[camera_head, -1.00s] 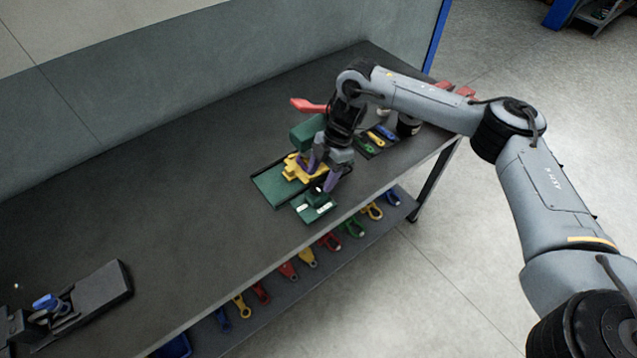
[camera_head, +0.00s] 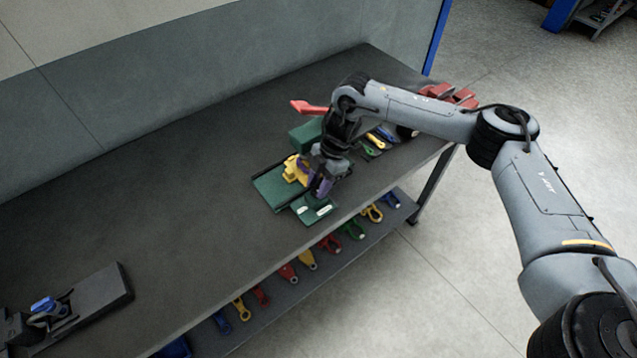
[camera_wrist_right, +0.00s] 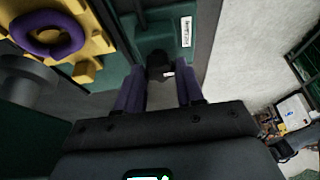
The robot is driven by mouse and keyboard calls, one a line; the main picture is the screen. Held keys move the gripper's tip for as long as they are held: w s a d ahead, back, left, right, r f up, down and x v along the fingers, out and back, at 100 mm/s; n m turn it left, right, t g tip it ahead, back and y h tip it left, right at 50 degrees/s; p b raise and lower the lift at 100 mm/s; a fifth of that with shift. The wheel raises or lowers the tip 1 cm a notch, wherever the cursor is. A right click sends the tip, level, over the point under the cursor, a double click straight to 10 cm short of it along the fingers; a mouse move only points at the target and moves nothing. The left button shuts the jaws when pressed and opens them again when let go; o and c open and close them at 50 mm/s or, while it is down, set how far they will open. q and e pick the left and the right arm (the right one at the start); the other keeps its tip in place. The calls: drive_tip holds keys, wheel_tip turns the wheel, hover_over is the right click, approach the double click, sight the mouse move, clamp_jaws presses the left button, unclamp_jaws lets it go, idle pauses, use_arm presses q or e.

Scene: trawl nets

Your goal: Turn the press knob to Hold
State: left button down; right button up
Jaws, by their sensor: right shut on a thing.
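The green press (camera_head: 270,187) stands near the front edge of the dark bench, with a yellow part (camera_head: 295,170) on it. Its low green front panel (camera_head: 316,216) carries white labels; one label (camera_wrist_right: 186,32) shows in the right wrist view, but I cannot read it. My right gripper (camera_head: 319,192) points down at this panel. In the right wrist view its purple fingers (camera_wrist_right: 160,82) are on either side of the black press knob (camera_wrist_right: 159,64), shut on it. In the head view the fingers hide the knob. Its setting cannot be told. My left gripper is not in view.
A purple ring (camera_wrist_right: 47,34) lies on the yellow part. A red lever (camera_head: 308,106) sticks out behind the press. Coloured tools (camera_head: 376,139) lie to its right. A dark fixture with a blue piece (camera_head: 42,304) stands at lower left. The bench middle is clear.

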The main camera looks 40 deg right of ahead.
drive_tip(key=shift+r+p, duration=0.15)
drive_tip(key=shift+p, duration=0.5)
drive_tip(key=m+t+p, duration=0.1)
drive_tip(key=m+p, duration=0.1)
drive_tip(key=p, duration=0.2)
drive_tip(key=m+h+p, duration=0.1)
drive_tip(key=m+p, duration=0.2)
drive_tip(key=p, duration=0.1)
drive_tip(key=m+t+p, duration=0.1)
drive_tip(key=m+p, duration=0.1)
drive_tip(key=p, duration=0.2)
drive_tip(key=shift+s+a+r+m+t, duration=0.15)
drive_tip(key=shift+s+r+m+t, duration=0.15)
drive_tip(key=shift+s, duration=0.1)
drive_tip(key=m+h+p, duration=0.1)
drive_tip(key=m+p, duration=0.1)
drive_tip(key=p, duration=0.2)
drive_tip(key=m+t+h+p, duration=0.1)
drive_tip(key=m+p, duration=0.2)
drive_tip(key=p, duration=0.1)
drive_tip(key=m+h+p, duration=0.1)
drive_tip(key=m+p, duration=0.1)
drive_tip(key=p, duration=0.2)
drive_tip(key=shift+a+f+m, duration=0.2)
drive_tip(key=shift+a+m, duration=0.1)
drive_tip(key=shift+m, duration=0.1)
drive_tip(key=shift+f+m+h+p, duration=0.15)
drive_tip(key=shift+m+h+p, duration=0.35)
drive_tip(key=shift+m+p, duration=0.8)
drive_tip(key=shift+f, duration=0.1)
